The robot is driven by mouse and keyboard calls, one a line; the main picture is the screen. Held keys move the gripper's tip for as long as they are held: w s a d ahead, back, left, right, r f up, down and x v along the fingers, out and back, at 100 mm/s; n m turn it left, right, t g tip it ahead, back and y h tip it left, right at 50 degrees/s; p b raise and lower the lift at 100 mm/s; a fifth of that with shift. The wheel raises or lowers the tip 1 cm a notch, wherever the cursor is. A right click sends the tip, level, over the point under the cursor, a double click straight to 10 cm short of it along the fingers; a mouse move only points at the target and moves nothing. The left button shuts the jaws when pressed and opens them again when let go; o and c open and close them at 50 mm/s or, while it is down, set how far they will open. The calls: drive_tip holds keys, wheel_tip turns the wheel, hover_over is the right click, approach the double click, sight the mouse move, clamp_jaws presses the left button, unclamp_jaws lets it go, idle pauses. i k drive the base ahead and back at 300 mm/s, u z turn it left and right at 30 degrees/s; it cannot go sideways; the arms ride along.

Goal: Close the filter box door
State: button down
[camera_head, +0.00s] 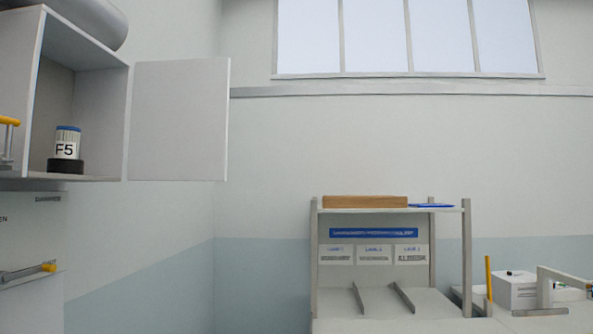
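The filter box (117,112) is a pale grey wall cabinet at the upper left. Its door (179,120) stands wide open, swung out to the right of the box opening. Inside the box, a filter canister (67,144) marked F5, with a blue top and a black base, stands upright on the box floor. My gripper is not in view.
A grey cylinder (92,18) lies on top of the box. Yellow-ended handles (47,267) show at the left edge. A shelf unit (467,258) with labels and a wooden block (365,202) stands at lower right, beside a white box (516,293). The space between door and shelf is clear.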

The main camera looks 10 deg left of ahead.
sight(179, 120)
drive_tip(key=z, duration=0.55)
drive_tip(key=i, duration=1.95)
drive_tip(key=u, duration=0.85)
drive_tip(key=i, duration=0.75)
drive_tip(key=u, duration=0.85)
